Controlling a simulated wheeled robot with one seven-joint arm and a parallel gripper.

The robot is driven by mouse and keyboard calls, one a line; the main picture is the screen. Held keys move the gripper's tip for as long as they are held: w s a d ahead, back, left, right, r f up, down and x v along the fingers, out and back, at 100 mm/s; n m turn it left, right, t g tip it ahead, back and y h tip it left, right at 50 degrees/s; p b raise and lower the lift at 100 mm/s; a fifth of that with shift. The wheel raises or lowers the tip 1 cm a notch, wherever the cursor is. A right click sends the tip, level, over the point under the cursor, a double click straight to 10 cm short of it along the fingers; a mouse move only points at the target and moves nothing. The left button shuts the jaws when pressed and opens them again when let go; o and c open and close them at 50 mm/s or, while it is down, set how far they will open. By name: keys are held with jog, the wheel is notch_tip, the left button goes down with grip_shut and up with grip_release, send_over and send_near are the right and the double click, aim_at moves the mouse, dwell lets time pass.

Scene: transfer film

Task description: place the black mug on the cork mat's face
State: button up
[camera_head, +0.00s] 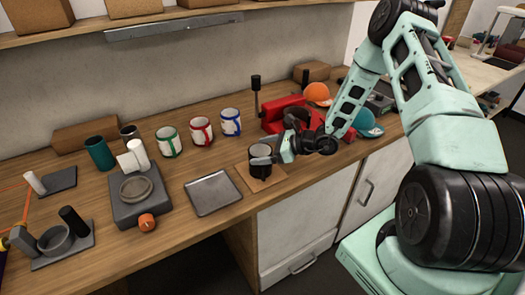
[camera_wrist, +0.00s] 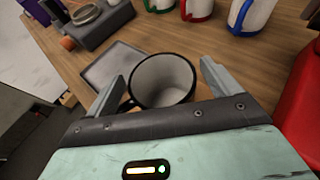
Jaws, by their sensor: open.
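The black mug (camera_head: 257,152) has a pale inside and appears to stand upright on the cork mat (camera_head: 266,184), near the counter's front edge. In the wrist view the mug (camera_wrist: 162,78) shows its open top between my fingers, with its handle at the lower left. My gripper (camera_head: 264,160) is open, with one finger on either side of the mug; it also shows in the wrist view (camera_wrist: 161,80). Whether the fingers touch the mug cannot be told.
A grey square tray (camera_head: 213,193) lies left of the mat. White mugs with green (camera_head: 169,141), red (camera_head: 201,131) and blue (camera_head: 231,122) trim stand behind. A red object (camera_head: 283,112) and orange (camera_head: 316,93) and teal (camera_head: 367,123) caps lie to the right.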

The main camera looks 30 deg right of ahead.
jog(key=b+v, duration=0.3)
jog(key=v, duration=0.8)
jog(key=s+a+r+n+g, duration=0.2)
jog(key=s+a+n+g, duration=0.1)
jog(key=a+n, duration=0.3)
jog(key=s+a+r+n+g, duration=0.3)
jog(key=a+g, duration=0.1)
jog(key=a, duration=0.3)
jog(key=s+a+r+n+g, duration=0.2)
jog(key=a+n+g, duration=0.1)
jog(key=a+n, duration=0.3)
jog(key=s+a+r+n+h, duration=0.3)
jog(key=s+a+n+h, duration=0.1)
jog(key=s+n, duration=0.5)
jog(key=s+a+r+n+h, duration=0.3)
jog(key=s+a+n+h, duration=0.2)
jog(key=s+n, duration=0.4)
jog(key=shift+a+r+n, duration=0.25)
jog(key=shift+a+n, duration=0.15)
jog(key=shift+n, duration=0.5)
